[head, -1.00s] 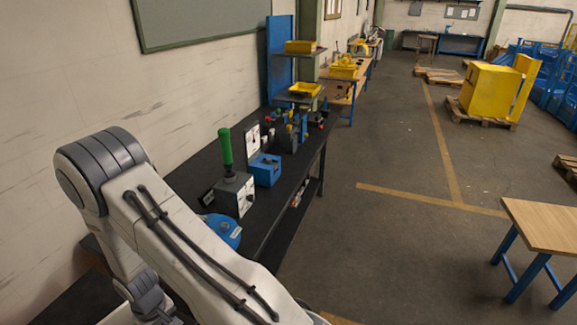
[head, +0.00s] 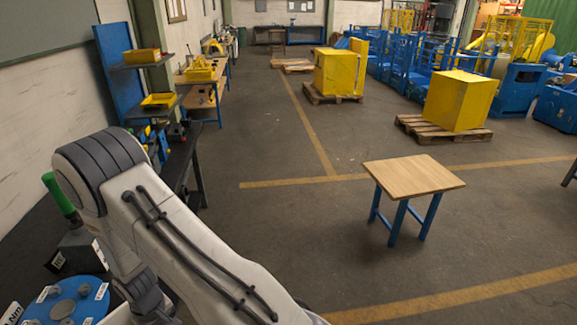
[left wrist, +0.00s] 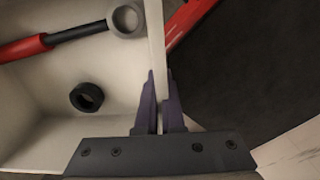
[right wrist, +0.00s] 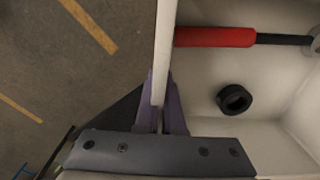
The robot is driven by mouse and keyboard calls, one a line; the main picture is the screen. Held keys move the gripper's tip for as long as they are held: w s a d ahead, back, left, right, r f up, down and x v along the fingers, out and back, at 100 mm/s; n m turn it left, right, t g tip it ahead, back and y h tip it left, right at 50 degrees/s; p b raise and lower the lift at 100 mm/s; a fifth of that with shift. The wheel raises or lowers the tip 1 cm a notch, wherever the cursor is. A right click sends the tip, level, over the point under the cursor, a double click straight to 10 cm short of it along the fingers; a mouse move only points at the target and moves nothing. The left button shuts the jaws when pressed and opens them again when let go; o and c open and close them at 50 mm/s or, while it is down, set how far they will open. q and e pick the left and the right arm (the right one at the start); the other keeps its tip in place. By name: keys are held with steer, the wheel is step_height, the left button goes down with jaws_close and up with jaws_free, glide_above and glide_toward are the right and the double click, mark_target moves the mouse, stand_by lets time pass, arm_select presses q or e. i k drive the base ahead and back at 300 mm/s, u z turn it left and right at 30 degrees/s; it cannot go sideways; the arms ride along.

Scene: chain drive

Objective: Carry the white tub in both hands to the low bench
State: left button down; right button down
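The white tub (left wrist: 100,75) fills much of the left wrist view, and its inside also shows in the right wrist view (right wrist: 205,75). My left gripper (left wrist: 160,88) is shut on one wall of the tub, a finger on each side. My right gripper (right wrist: 160,88) is shut on another wall in the same way. In the tub lie a red-handled tool (left wrist: 22,48) with a grey ring end and a black ring (left wrist: 87,97). The low bench (head: 413,176), with a wooden top and blue legs, stands right of centre in the head view. My arm largely hides the tub there.
A black workbench (head: 30,235) with a blue round fixture (head: 68,303) runs along the left wall. Yellow boxes on pallets (head: 340,72) (head: 458,100) stand farther back. The floor around the low bench is open, with yellow lines.

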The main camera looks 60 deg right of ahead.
mark_target(412, 172)
steer(key=z, duration=3.1)
steer(key=i, duration=4.95)
